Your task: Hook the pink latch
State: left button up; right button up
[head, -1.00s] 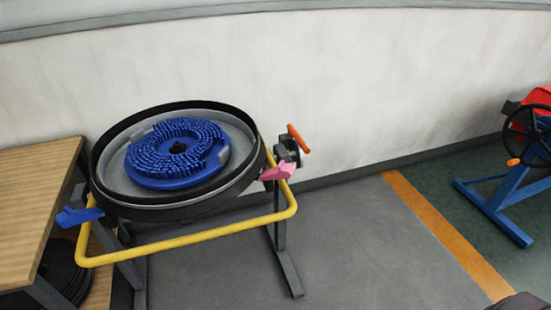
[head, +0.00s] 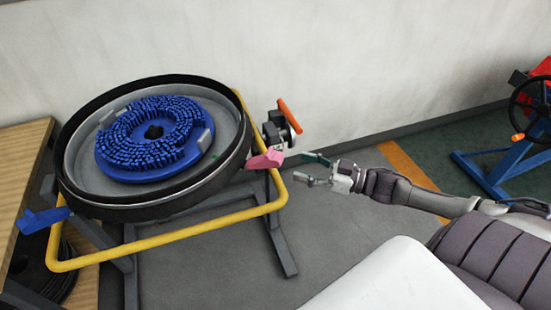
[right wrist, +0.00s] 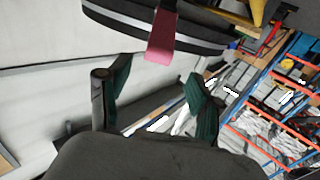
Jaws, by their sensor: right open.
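The pink latch (head: 265,160) sits on the right side of the round scrubber tank (head: 160,203), close to the yellow tube frame. My right gripper (head: 304,168) is open and empty just to the right of the latch, apart from it, with its fingers pointing left toward it. In the right wrist view the pink latch (right wrist: 160,42) hangs beyond the two spread fingers (right wrist: 155,90), roughly between them and higher in the picture. The tank's dark rim with a light band (right wrist: 120,22) shows behind it. My left gripper is not in view.
A blue latch (head: 42,220) is on the tank's left side. An orange-handled valve (head: 289,116) stands just behind the pink latch. The yellow tube (head: 170,236) runs around the tank's front. A wooden table (head: 22,150) is at left. Grey floor lies open to the right.

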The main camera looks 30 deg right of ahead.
aim_at(282, 161)
jog(key=x, duration=0.8)
jog(key=shift+w, duration=0.15)
grip_shut()
